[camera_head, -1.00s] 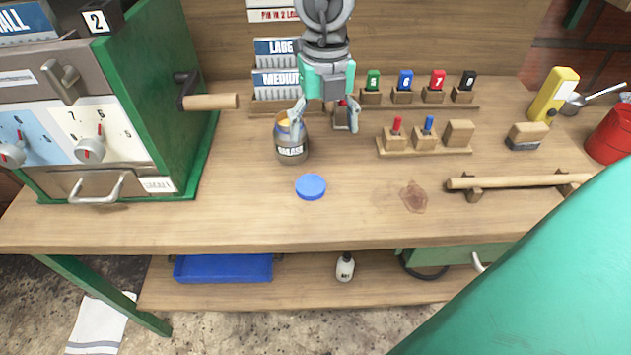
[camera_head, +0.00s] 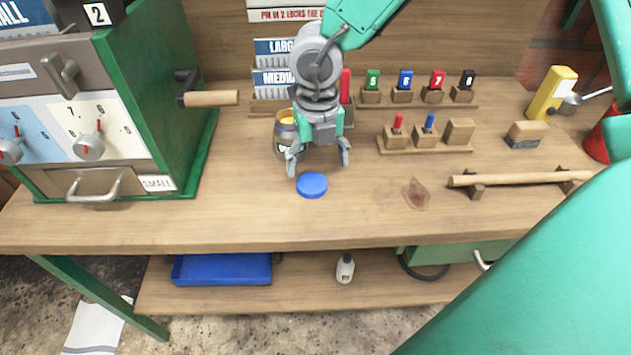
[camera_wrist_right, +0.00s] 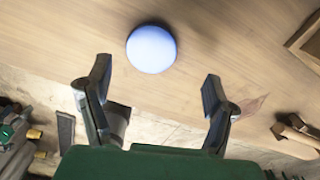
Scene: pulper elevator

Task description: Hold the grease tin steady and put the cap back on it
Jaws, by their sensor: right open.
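The grease tin (camera_head: 283,122) stands upright and uncapped on the bench, its yellow contents showing at the top. My right gripper partly hides its front. The round blue cap (camera_head: 312,186) lies flat on the bench in front of the tin. It also shows in the right wrist view (camera_wrist_right: 151,49), ahead of the fingers. My right gripper (camera_head: 318,165) is open and empty, above and just behind the cap, with its fingers pointing down. It also shows in the right wrist view (camera_wrist_right: 155,95) with its fingers spread apart. My left gripper is not in view.
A green machine (camera_head: 165,110) with a wooden crank handle (camera_head: 211,99) stands at left. Peg blocks (camera_head: 425,140) and a wooden bar (camera_head: 520,180) are at right. A brown stain (camera_head: 416,194) marks the bench. The front middle is clear around the cap.

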